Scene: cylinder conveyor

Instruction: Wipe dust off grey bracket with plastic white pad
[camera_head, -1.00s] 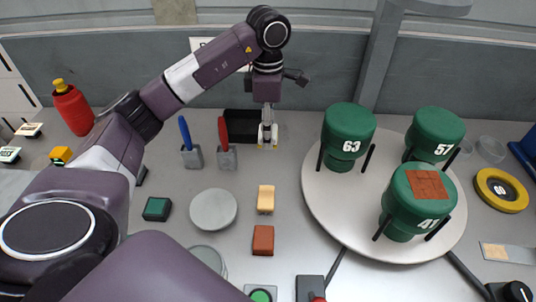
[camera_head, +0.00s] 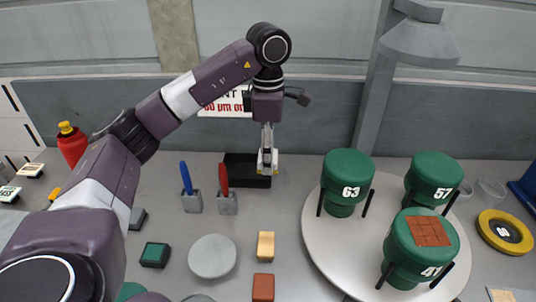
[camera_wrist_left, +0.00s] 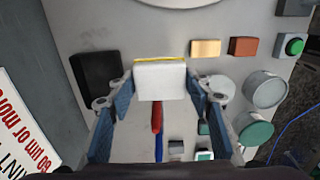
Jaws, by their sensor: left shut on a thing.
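My left gripper (camera_head: 267,164) hangs pointing down at the right end of a black tray near the back wall. In the left wrist view its fingers (camera_wrist_left: 160,88) are shut on a white pad (camera_wrist_left: 160,82) with a yellow edge. I cannot tell for sure which thing is the grey bracket. Two small grey holders (camera_head: 227,204) (camera_head: 192,203) stand left of the gripper, one with a red tool and one with a blue tool. No dust can be made out on them. My right gripper is not in view.
The black tray (camera_head: 240,177) lies by the wall. A white turntable (camera_head: 318,235) carries three green numbered cylinders (camera_head: 348,176). A grey disc (camera_head: 212,257), a yellow block (camera_head: 266,245) and a reddish block (camera_head: 263,287) lie in front. Grey table is free between holders and turntable.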

